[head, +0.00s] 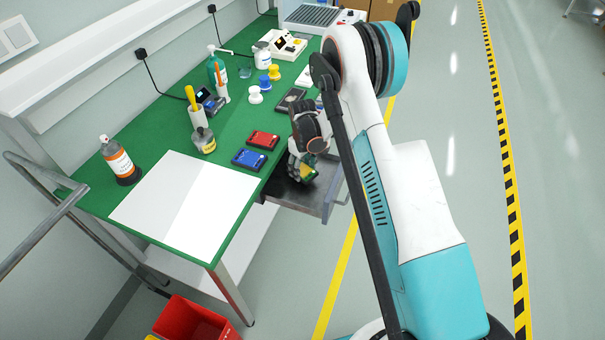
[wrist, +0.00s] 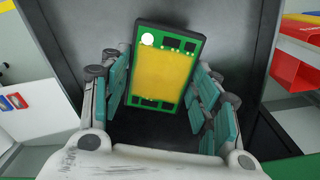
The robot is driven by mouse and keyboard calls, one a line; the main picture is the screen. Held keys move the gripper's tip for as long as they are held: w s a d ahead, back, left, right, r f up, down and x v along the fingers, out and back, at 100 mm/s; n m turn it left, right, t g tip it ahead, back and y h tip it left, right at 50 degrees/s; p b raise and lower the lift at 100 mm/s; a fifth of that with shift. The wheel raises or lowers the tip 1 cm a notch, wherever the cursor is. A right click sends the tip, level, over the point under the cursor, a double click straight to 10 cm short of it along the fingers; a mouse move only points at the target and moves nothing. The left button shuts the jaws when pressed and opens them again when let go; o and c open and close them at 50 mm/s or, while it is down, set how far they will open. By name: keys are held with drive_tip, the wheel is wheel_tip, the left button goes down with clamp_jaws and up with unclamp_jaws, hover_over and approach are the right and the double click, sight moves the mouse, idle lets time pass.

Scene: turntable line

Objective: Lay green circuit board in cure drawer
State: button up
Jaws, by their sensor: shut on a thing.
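The green circuit board (wrist: 162,72) has a yellow middle and dark parts along its ends. In the wrist view it sits between the two fingers of my gripper (wrist: 160,95), which is shut on it. In the head view the board (head: 308,173) shows in small part below my gripper (head: 302,165), over the open cure drawer (head: 320,201). The grey drawer is pulled out from under the green bench. Its floor (wrist: 235,30) lies behind the board in the wrist view. I cannot tell whether the board touches the floor. My arm hides part of the drawer.
A red board (head: 263,139) and a blue board (head: 249,159) lie on the green bench top near its edge. A white sheet (head: 185,203) covers the near end. Bottles and spools stand farther back. A red bin (head: 195,318) is on the floor below.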

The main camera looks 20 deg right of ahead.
sight(302, 170)
drive_tip(key=shift+f, duration=1.5)
drive_tip(key=shift+f+b, duration=0.1)
drive_tip(key=shift+b, duration=0.2)
drive_tip(key=shift+f, duration=0.1)
drive_tip(key=o, duration=1.1)
